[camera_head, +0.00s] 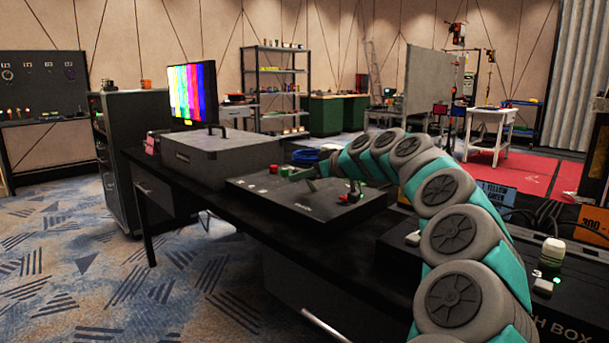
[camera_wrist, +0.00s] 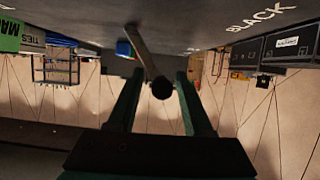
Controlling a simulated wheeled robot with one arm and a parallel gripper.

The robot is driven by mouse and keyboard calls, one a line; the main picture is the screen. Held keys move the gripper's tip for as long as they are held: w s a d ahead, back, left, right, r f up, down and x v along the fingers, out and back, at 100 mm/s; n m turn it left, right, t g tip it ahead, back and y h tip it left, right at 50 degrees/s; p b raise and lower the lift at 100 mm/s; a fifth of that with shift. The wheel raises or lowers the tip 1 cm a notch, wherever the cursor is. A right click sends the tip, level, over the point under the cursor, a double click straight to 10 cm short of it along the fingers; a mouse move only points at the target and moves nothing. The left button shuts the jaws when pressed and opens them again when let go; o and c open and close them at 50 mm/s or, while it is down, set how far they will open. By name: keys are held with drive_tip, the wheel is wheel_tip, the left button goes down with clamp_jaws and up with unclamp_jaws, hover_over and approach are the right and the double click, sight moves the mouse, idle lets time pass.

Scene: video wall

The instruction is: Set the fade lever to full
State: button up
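A dark control panel (camera_head: 270,200) lies on the black table (camera_head: 240,224) in the head view. My gripper (camera_head: 303,177) is low over this panel, small and partly lost against it. In the wrist view, which looks upside down, a grey lever (camera_wrist: 145,50) with a dark round knob (camera_wrist: 162,88) comes off the panel face (camera_wrist: 200,35). My gripper's fingers (camera_wrist: 160,74) stand apart, one on each side of the knob. I see gaps between the knob and both fingers. The word BLACK (camera_wrist: 262,18) is printed on the panel face.
A box with a white-capped knob (camera_head: 552,252) is at the right. Patterned carpet is open at left.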

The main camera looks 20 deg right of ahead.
drive_tip(key=c, duration=0.7)
clamp_jaws()
drive_tip(key=shift+a+f, duration=0.15)
idle(0.3)
